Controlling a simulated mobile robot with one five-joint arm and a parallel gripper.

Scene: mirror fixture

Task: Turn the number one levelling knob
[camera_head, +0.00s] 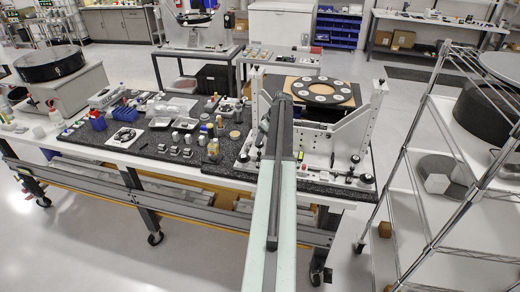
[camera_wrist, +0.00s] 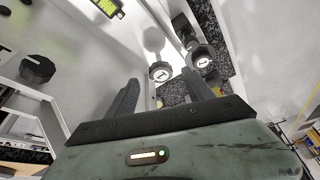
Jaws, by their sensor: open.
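My gripper (camera_wrist: 161,80) is open in the wrist view, its two dark fingers spread with nothing held. A dark round knob with a white label (camera_wrist: 160,72) shows just past the gap between the fingertips; I see no clear contact. A second similar knob (camera_wrist: 201,62) is to its right, past the right finger. The label marks are too small to read surely, so I cannot tell which is number one. In the head view the mirror fixture (camera_head: 368,127) stands on the bench, with small dark knobs (camera_head: 366,179) at its front right. My arm covers part of it.
A holed disc (camera_head: 342,97) tops the fixture. Small parts and blue bins (camera_head: 98,122) cover the bench (camera_head: 100,154) to the left. A wire rack (camera_head: 421,190) stands close on the right. In the wrist view, a yellow-green display (camera_wrist: 107,7) is at the top.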

